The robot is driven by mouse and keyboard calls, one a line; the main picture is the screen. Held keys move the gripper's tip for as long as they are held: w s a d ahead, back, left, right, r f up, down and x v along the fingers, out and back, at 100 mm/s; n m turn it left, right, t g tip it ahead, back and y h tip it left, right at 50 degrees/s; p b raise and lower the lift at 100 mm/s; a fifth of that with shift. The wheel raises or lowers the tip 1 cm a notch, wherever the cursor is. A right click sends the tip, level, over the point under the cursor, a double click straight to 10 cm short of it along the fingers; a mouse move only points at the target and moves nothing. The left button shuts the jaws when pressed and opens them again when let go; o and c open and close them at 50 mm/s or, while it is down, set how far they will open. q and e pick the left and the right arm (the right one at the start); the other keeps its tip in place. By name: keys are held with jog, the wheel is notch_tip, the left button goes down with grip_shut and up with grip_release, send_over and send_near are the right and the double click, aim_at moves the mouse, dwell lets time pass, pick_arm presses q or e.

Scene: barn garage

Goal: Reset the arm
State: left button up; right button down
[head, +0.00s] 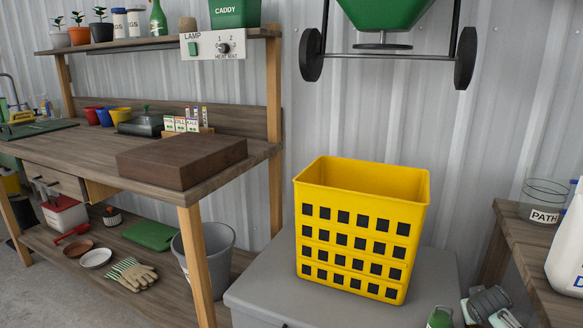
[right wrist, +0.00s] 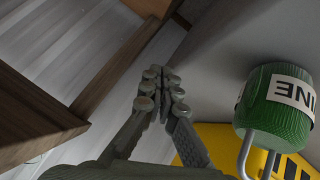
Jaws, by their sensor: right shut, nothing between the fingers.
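My right gripper (right wrist: 162,75) is in the middle of the right wrist view. Its fingers are shut together with nothing between them. In the head view, a grey jointed piece at the bottom right, by the end of the grey bench, looks like this gripper (head: 489,305), partly cut off by the frame edge. My left gripper is in neither view.
A yellow crate (head: 362,252) stands on a grey lidded surface (head: 262,288). A green labelled spool (right wrist: 272,105) is close beside my right gripper. A wooden table (head: 522,262) with a glass jar (head: 543,197) and white jug (head: 570,245) is at right.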

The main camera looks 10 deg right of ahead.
jog(key=s+a+f+n+g+y, duration=0.1)
jog(key=s+a+f+n, duration=0.2)
jog(key=s+f, duration=0.75)
jog(key=s+a+f+n+g+y, duration=0.1)
jog(key=s+a+f+n+g, duration=0.2)
jog(key=s+f, duration=0.8)
jog(key=s+a+f+m+y, duration=0.1)
jog(key=s+a, duration=0.2)
jog(key=a, duration=0.7)
jog(key=s+a+f+m+y, duration=0.1)
jog(key=s+a+f+y, duration=0.1)
jog(key=a, duration=0.8)
jog(key=shift+s+a+t, duration=0.25)
jog(key=shift+s+t, duration=0.05)
jog(key=shift+s, duration=0.15)
